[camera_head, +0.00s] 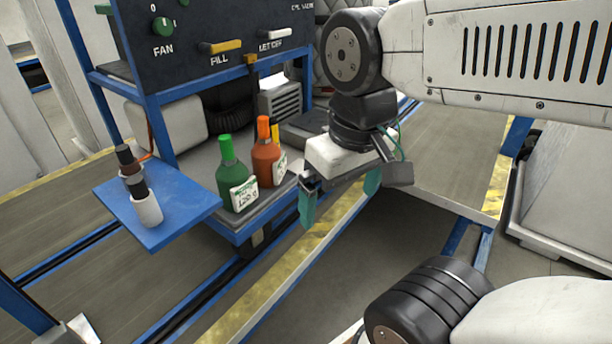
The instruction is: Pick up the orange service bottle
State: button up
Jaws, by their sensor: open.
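The orange service bottle (265,163) stands upright on the lower grey shelf (205,163) of a blue-framed station, with a white label at its lower right. A green bottle (229,176) with a white label stands just to its left and a little nearer. My gripper (339,202) is to the right of the orange bottle, past the shelf's edge. Its two teal fingers point down and are spread apart, with nothing between them. It does not touch either bottle.
A blue side tray (187,207) at left holds a white-and-dark cylinder (146,203) and another dark item. A panel (200,35) with a FAN knob and levers overhangs the shelf. A yellow bottle-like item is partly hidden behind the orange bottle. Open floor (330,260) lies below my gripper.

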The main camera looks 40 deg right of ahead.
aim_at(269, 162)
jog(key=z, duration=1.6)
jog(key=k, duration=0.95)
jog(key=u, duration=1)
jog(key=i, duration=1)
